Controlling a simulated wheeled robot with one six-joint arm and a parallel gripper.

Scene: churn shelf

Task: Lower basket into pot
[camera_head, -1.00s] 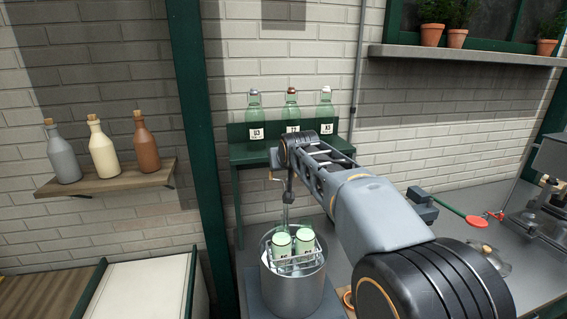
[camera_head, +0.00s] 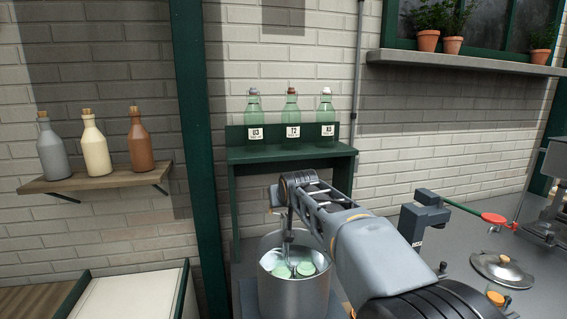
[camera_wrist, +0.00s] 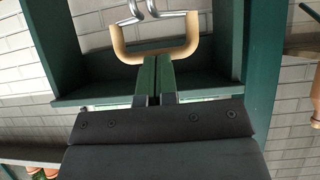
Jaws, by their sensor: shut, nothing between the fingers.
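The steel pot (camera_head: 293,299) stands low in the middle of the head view. The pale green tops of two bottles (camera_head: 281,271) show inside it, below its rim. The basket's body around them is mostly hidden by the pot wall. My gripper (camera_head: 288,232) hangs over the pot, pointing down, its tips small in the head view. In the wrist view, my gripper's green fingers (camera_wrist: 154,60) are together with nothing between them. A tan U-shaped handle (camera_wrist: 186,46) with bent metal ends lies at their tips; I cannot tell whether they touch.
A green stand (camera_head: 290,154) with three labelled bottles (camera_head: 291,106) is behind the pot. A wooden shelf (camera_head: 95,180) with three stoneware bottles is at left. A dark clamp-like post (camera_head: 420,225), red spoon-like tool (camera_head: 494,218) and metal lid (camera_head: 502,269) are on the counter at right.

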